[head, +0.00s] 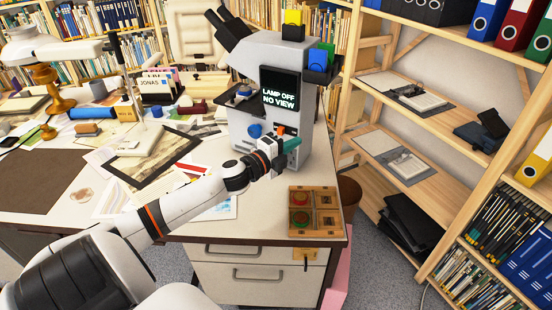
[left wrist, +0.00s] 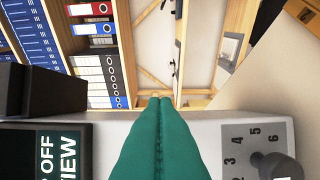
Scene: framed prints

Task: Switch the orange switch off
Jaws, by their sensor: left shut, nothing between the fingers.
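The grey machine (head: 262,52) with eyepieces stands on the desk. Its black screen (head: 279,91) reads "LAMP OFF NO VIEW"; part of the screen (left wrist: 45,155) shows in the left wrist view. A small orange piece, seemingly the orange switch (head: 281,130), shows on the machine's front below the screen, just above my left gripper. My left gripper (head: 293,144) has teal fingers, shut and empty, close in front of the machine. My right gripper is out of view.
A numbered dial (left wrist: 270,160) is right of the fingers in the wrist view. A wooden box (head: 314,211) with round buttons sits at the desk's front right corner. Papers and prints cover the desk's left. Wooden shelves (head: 435,115) stand at the right.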

